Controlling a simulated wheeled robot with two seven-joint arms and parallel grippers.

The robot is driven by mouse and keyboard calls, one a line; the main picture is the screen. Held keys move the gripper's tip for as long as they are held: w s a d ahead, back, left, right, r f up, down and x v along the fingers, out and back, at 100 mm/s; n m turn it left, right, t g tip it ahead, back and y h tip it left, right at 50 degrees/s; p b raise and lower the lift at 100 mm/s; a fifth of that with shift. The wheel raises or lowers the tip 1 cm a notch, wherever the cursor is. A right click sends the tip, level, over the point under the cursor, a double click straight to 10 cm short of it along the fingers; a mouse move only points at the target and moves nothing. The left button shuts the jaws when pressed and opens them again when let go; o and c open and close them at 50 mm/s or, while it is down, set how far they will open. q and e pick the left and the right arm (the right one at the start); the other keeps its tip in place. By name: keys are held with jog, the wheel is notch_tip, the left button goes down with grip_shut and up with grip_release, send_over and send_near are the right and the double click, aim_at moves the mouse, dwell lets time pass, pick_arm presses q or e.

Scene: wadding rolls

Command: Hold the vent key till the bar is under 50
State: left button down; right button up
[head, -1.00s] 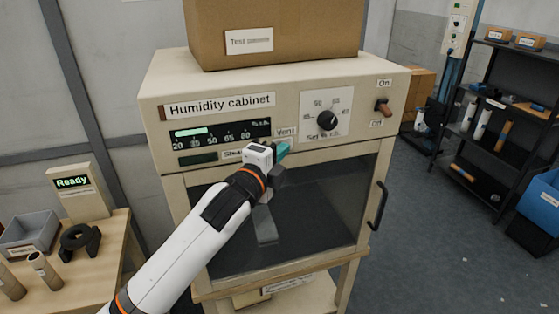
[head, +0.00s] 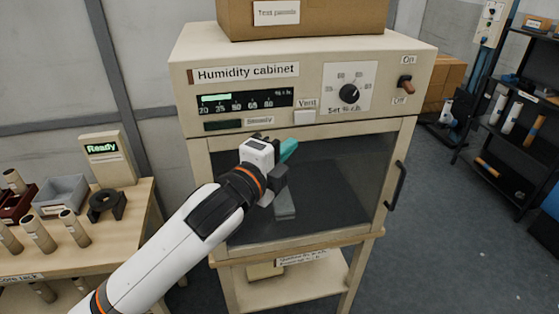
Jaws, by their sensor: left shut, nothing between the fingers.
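The humidity cabinet (head: 190,140) stands in the middle. Its green bar (head: 216,97) starts at 20 and ends a little short of the 50 mark. The pale vent key (head: 304,117) sits under the "Vent" label, right of the bar display, and is uncovered. My left gripper (head: 289,150) is shut and empty, its teal fingertips in front of the door's upper edge, below and left of the vent key and apart from it in the picture. My right gripper is not in view.
A set dial (head: 348,93) and an on/off switch (head: 405,83) are right of the key. A cardboard box (head: 310,20) sits on top. The door handle (head: 397,186) sticks out at right. A table (head: 140,212) with tubes stands at left.

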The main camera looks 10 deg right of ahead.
pick_arm(q)
jog(key=shift+v, duration=1.2)
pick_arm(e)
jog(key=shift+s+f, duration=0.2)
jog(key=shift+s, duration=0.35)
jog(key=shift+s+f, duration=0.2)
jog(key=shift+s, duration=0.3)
pick_arm(q)
jog(key=shift+s, duration=0.1)
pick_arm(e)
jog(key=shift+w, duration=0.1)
